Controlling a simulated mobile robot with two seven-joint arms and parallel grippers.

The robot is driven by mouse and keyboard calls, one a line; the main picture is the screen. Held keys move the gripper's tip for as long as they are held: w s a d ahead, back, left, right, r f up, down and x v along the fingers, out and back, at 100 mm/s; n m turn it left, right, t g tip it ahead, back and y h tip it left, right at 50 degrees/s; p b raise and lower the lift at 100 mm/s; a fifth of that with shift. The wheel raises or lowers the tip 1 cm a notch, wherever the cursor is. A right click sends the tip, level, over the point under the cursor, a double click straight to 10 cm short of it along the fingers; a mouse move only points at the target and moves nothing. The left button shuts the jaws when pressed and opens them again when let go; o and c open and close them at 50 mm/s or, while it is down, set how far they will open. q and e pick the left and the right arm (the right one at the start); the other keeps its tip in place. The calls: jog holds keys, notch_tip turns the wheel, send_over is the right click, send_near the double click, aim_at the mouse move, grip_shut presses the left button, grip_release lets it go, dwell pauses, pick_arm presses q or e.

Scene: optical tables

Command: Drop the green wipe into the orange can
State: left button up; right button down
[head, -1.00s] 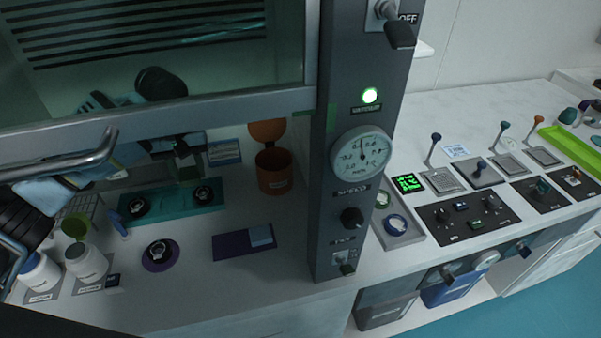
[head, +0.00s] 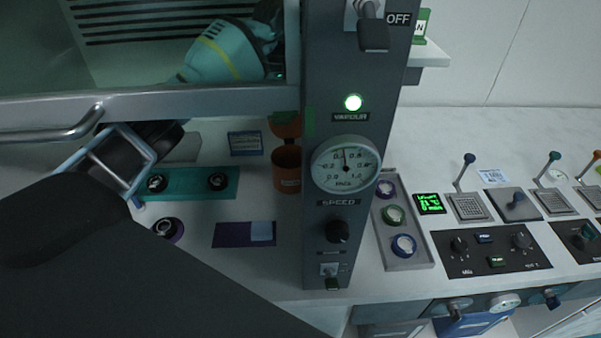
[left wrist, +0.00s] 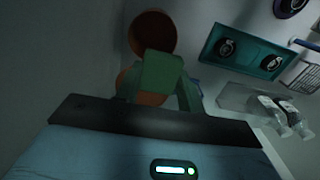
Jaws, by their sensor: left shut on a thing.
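The orange can (head: 287,172) stands on the bench behind the pillar's left side, with its orange lid (head: 285,126) tipped up open. In the left wrist view the can (left wrist: 138,78) and lid (left wrist: 152,32) lie just beyond the fingers. My left gripper (head: 277,72) is behind the glass sash, above and behind the can in the picture. In the left wrist view my left gripper (left wrist: 160,88) is shut on the green wipe (left wrist: 163,70), which covers part of the can. My right gripper is not in view.
The sash's lower bar (head: 190,103) and the grey pillar (head: 335,235) stand close to the can. A teal tray (head: 187,184) with two dark round parts and a purple mat (head: 229,234) with a light blue square lie nearby. A dark arm link of mine covers the lower left.

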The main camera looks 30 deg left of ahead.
pick_arm(q)
jog(key=shift+a+f, duration=0.15)
jog(key=shift+f, duration=0.25)
jog(key=shift+f+b, duration=0.35)
jog(key=shift+f, duration=2.25)
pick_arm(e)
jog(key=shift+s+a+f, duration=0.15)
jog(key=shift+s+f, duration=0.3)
pick_arm(q)
jog(key=o, duration=1)
jog(key=shift+r, duration=0.1)
notch_tip(320, 180, up, 7)
jog(key=shift+f+b, duration=0.2)
jog(key=shift+b, duration=0.1)
jog(key=shift+r, duration=0.55)
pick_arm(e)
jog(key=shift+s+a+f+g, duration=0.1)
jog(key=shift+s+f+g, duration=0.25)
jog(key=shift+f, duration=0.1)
pick_arm(q)
jog(key=shift+f, duration=0.1)
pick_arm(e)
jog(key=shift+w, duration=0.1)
